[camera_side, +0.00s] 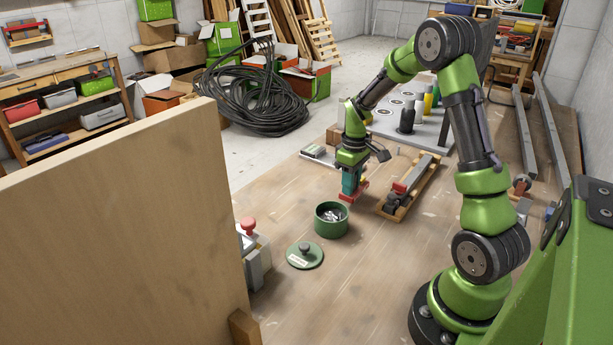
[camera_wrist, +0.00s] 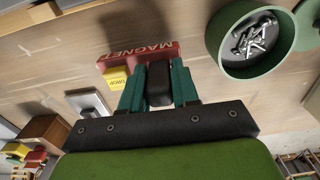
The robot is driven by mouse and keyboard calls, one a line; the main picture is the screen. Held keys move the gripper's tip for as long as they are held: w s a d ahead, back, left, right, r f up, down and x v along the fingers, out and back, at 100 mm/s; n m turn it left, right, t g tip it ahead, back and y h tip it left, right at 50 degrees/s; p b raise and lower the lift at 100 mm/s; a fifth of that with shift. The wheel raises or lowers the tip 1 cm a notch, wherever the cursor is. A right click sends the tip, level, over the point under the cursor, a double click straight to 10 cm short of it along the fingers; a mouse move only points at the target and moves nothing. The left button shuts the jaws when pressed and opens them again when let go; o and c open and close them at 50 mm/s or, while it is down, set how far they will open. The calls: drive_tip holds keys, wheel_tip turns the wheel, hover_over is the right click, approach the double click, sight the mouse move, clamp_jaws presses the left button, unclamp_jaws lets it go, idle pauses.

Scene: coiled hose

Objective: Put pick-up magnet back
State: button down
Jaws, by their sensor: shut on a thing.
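The pick-up magnet is a red bar (camera_side: 360,189) lettered MAGNET, with a yellow DROP tab; it also shows in the wrist view (camera_wrist: 150,51). My gripper (camera_side: 351,183) is shut on it, with its teal fingers (camera_wrist: 158,68) on both sides of the magnet's black grip. The magnet is just behind and to the right of the green pot (camera_side: 331,233) in the side view. I cannot tell whether it touches the bench. In the wrist view, the pot (camera_wrist: 222,60) lies to the right of the magnet, with several metal pieces (camera_wrist: 252,38) inside.
The green lid (camera_side: 305,262) lies on the bench in front of the pot. A wooden tray (camera_side: 394,216) with a long tool stands to the right. Bottles (camera_side: 407,119) stand on a grey board behind. A small flat holder (camera_side: 318,152) lies behind the gripper. A wooden panel (camera_side: 110,220) blocks the left.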

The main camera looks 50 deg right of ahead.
drive_tip(key=shift+f, duration=1.25)
drive_tip(key=shift+f, duration=0.2)
drive_tip(key=c, duration=0.8)
unclamp_jaws()
drive_tip(key=shift+c, duration=0.2)
